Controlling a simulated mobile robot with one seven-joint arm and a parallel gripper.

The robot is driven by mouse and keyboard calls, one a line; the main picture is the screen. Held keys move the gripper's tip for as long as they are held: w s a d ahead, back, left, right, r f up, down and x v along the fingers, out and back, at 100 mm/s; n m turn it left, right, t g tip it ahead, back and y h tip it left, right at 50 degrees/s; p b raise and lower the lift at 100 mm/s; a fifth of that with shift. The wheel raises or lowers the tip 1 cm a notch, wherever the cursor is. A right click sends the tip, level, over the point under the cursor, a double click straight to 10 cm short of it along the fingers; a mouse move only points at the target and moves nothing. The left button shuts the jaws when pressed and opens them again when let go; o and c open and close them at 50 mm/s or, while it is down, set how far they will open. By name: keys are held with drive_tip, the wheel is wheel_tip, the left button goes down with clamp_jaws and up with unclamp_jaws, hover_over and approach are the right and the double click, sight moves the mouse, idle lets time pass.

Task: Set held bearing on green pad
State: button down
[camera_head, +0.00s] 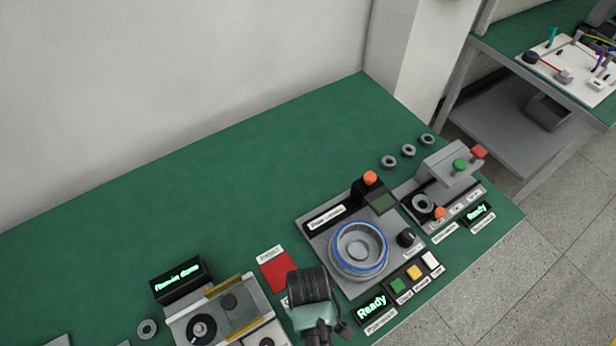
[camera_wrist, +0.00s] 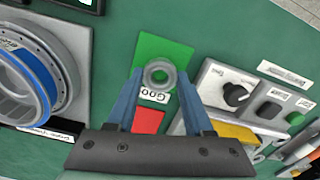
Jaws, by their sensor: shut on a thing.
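The bearing (camera_wrist: 159,65) is a small grey ring. In the wrist view it sits between the fingertips of my gripper (camera_wrist: 159,76), which is shut on it. The green pad (camera_wrist: 172,48), with a "Good" label, is directly behind the bearing in this view. The bearing overlaps the pad's label-side part; I cannot tell whether it touches the pad or is above it. In the head view my gripper's wrist (camera_head: 312,298) hides the green pad and the bearing.
A red pad (camera_head: 278,272) lies beside the green one. A fixture with a blue-ringed hub (camera_head: 360,250) and a grey tester (camera_head: 205,322) stand on either side. Several loose rings (camera_head: 408,150) lie at the right back. The table's back middle (camera_head: 250,180) is clear.

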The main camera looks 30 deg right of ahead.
drive_tip(key=shift+f, duration=1)
drive_tip(key=shift+f, duration=0.1)
drive_tip(key=shift+c, duration=1.4)
unclamp_jaws()
wheel_tip(320, 180, up, 12)
